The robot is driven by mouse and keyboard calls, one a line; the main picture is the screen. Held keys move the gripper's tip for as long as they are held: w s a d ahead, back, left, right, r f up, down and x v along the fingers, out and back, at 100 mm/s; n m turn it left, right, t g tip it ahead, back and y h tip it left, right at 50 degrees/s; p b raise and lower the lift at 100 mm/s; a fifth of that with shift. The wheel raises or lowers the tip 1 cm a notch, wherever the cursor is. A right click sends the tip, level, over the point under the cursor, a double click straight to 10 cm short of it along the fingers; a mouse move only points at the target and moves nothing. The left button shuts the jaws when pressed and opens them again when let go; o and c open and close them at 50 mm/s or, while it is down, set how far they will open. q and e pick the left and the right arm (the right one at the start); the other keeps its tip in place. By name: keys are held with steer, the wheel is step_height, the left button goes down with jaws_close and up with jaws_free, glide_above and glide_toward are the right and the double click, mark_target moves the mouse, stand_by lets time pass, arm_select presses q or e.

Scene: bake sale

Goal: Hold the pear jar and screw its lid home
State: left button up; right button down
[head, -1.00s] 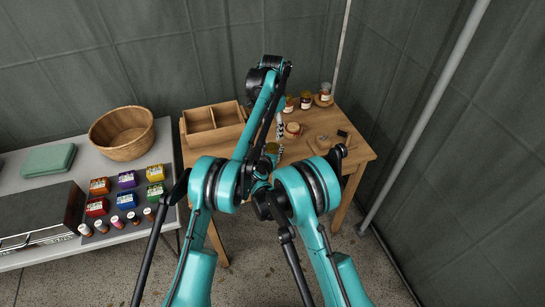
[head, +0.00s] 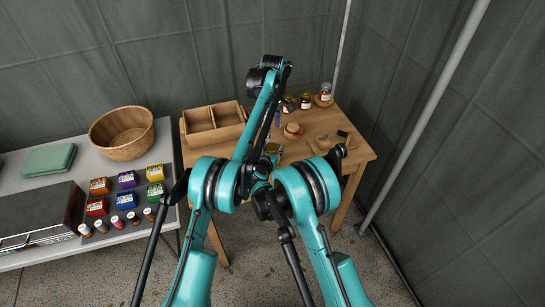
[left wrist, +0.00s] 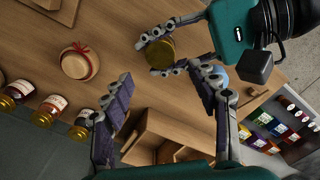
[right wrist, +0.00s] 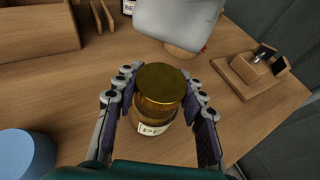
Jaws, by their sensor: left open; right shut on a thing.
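The pear jar (right wrist: 152,122) has a gold lid (right wrist: 160,84) sitting on its top and a pale label partly showing "PE". My right gripper (right wrist: 158,105) is shut on the jar, one finger on each side, and holds it upright at the wooden table. The jar also shows in the left wrist view (left wrist: 160,54), between the right fingers. My left gripper (left wrist: 160,108) is open and empty, its fingers spread wide, apart from the jar. I cannot tell how tightly the lid sits.
A ribbon-tied cloth-topped jar (head: 292,130) stands behind the pear jar. Several labelled jars (head: 306,101) line the back edge. A divided wooden box (head: 214,125) is at left, and a wooden block with a small device (right wrist: 250,72) at right. A blue round object (right wrist: 26,155) is nearby.

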mark_target(273, 146)
arm_select(q)
steer(key=shift+f, duration=0.1)
stand_by(0.3)
steer(key=shift+f, duration=3.9)
steer(key=c, duration=1.2)
steer(key=o, duration=1.3)
steer(key=shift+r, duration=2.25)
steer(key=shift+r, duration=0.1)
steer(key=shift+c, duration=0.5)
